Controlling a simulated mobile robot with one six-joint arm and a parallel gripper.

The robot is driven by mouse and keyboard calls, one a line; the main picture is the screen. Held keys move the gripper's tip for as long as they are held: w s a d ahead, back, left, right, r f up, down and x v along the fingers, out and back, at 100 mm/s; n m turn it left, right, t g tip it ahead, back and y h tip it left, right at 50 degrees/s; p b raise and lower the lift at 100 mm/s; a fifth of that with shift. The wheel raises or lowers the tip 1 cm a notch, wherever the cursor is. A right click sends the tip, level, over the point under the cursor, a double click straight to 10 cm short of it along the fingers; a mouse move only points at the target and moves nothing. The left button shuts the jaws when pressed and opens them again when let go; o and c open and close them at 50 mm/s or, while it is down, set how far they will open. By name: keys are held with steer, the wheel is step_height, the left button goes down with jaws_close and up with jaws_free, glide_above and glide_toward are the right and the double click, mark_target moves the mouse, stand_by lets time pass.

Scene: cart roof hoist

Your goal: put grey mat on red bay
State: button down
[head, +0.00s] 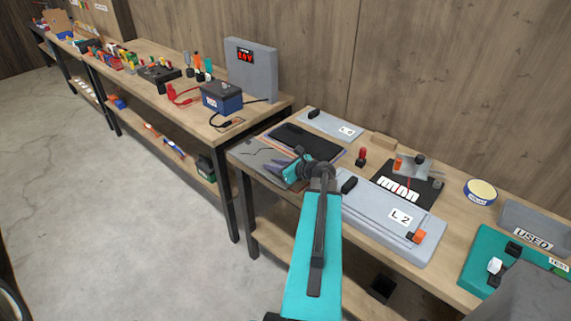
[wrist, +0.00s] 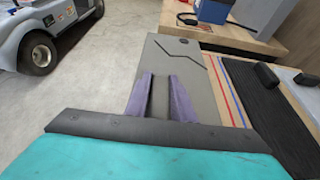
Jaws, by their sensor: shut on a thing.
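The grey mat (head: 258,158) is a thin flat sheet with a dark jagged line, at the near left end of the right-hand bench. It also shows in the wrist view (wrist: 205,75), stretching ahead from my fingers. My gripper (head: 292,170) is shut on its near part, with a purple finger on each side in the wrist view (wrist: 165,98). I cannot tell whether the mat touches the bench. Thin red and blue lines run along the wood beside the mat. No bay shows clearly as the red one; the mat and my arm may hide it.
A black panel (head: 305,138) lies just right of the mat. A grey L2 panel (head: 390,222) lies further right. A second bench with a battery (head: 221,97) stands to the left, past a gap. A cart (wrist: 45,30) stands on the floor.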

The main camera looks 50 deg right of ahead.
steer(key=shift+d+f, duration=0.2)
steer(key=shift+d, duration=2)
steer(key=shift+d, duration=0.1)
steer(key=shift+d, duration=0.6)
steer(key=shift+f+b, duration=1.2)
steer(key=shift+f, duration=0.6)
steer(key=c, duration=1.5)
jaws_free()
steer(key=shift+a, duration=0.1)
steer(key=shift+c, duration=0.2)
steer(key=shift+s, duration=0.1)
steer(key=b+v, duration=0.4)
steer(key=v, duration=0.7)
steer(key=shift+s+r, duration=0.1)
steer(key=shift+s, duration=0.1)
steer(key=shift+s+r, duration=0.1)
steer(key=shift+s, duration=0.05)
